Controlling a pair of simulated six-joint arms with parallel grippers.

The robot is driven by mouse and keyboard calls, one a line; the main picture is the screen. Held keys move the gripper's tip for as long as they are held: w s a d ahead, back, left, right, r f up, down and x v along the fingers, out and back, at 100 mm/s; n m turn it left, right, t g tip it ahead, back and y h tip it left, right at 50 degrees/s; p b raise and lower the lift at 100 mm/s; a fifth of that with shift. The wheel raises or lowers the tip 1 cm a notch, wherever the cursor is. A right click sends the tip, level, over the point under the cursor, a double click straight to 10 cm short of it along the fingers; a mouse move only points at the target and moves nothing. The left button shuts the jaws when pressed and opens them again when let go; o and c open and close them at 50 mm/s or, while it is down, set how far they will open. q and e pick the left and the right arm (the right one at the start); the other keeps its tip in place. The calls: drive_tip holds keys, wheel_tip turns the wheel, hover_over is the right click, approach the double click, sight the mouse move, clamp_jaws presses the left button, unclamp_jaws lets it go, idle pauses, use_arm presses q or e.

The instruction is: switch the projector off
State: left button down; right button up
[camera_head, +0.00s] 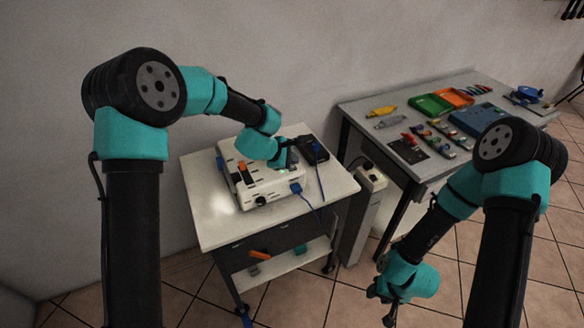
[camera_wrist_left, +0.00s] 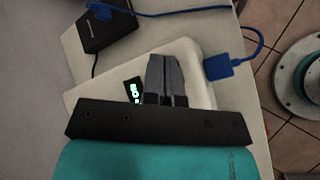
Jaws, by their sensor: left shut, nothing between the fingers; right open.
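The white projector (camera_head: 258,186) stands on a small white-topped cart (camera_head: 215,220). It also shows in the left wrist view (camera_wrist_left: 108,88), with a small dark display (camera_wrist_left: 133,90) on it showing lit greenish characters. My left gripper (camera_head: 288,160) is low over the projector's far right part. In the left wrist view its fingers (camera_wrist_left: 163,65) are shut together and empty, over the projector's top beside the display. I cannot tell whether they touch it, and they hide what is under them. My right gripper (camera_head: 382,296) is open and empty, low over the floor, away from the cart.
A blue plug (camera_head: 296,188) with a cable sits at the projector's right side. A black box (camera_head: 313,150) with a blue cable is behind it. A grey table (camera_head: 375,105) with trays and tools stands at the right. The cart top's front left is bare.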

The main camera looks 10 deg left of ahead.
sight(292, 169)
use_arm(q)
drive_tip(key=shift+f, duration=0.15)
idle(0.7)
drive_tip(key=shift+f, duration=0.25)
drive_tip(key=shift+f, duration=0.35)
idle(0.9)
drive_tip(key=shift+r, duration=0.75)
drive_tip(key=shift+r, duration=2.55)
